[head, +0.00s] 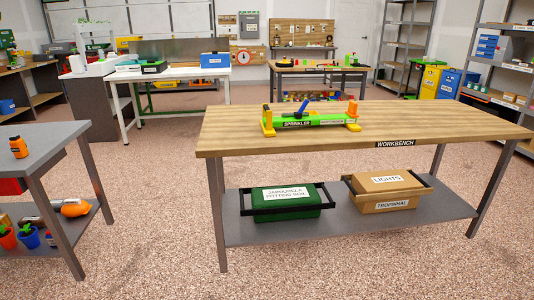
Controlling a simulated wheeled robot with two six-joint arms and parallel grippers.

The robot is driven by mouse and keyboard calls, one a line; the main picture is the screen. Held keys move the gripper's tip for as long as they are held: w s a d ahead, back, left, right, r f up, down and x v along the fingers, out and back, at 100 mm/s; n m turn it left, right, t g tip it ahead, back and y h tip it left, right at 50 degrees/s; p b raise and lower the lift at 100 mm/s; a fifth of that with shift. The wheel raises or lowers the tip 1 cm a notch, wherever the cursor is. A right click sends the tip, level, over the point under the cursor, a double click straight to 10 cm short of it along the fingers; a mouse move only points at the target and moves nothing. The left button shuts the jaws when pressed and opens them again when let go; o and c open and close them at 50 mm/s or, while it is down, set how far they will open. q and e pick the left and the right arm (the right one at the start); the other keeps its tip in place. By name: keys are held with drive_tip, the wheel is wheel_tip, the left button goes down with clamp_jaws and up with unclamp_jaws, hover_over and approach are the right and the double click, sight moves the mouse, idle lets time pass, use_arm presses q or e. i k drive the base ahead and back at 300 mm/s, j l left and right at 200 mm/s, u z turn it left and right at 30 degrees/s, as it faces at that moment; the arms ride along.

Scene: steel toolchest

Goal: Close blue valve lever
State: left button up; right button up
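The blue valve lever (301,108) is small in the head view. It sits on top of a green pipe assembly (332,120) labelled "SPRINKLER", and it is tilted, with one end raised. The assembly has yellow end supports, and orange parts show near both ends. It stands on the wooden workbench (440,122), left of the bench's middle. The second label on the pipe is too small to read. Neither of my grippers is in view.
Under the workbench, a shelf holds a green bin (286,203) and a cardboard-coloured box (388,191). A grey table (45,146) with an orange bottle (18,147) stands at left. Speckled floor (150,240) is clear before the workbench. White and wooden tables stand behind.

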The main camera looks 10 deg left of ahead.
sight(298, 115)
drive_tip(key=i+l+z, duration=0.1)
drive_tip(key=i+l, duration=0.2)
drive_tip(key=l, duration=0.15)
drive_tip(key=i+l+z, duration=0.15)
drive_tip(key=i+l, duration=0.15)
drive_tip(key=l, duration=0.15)
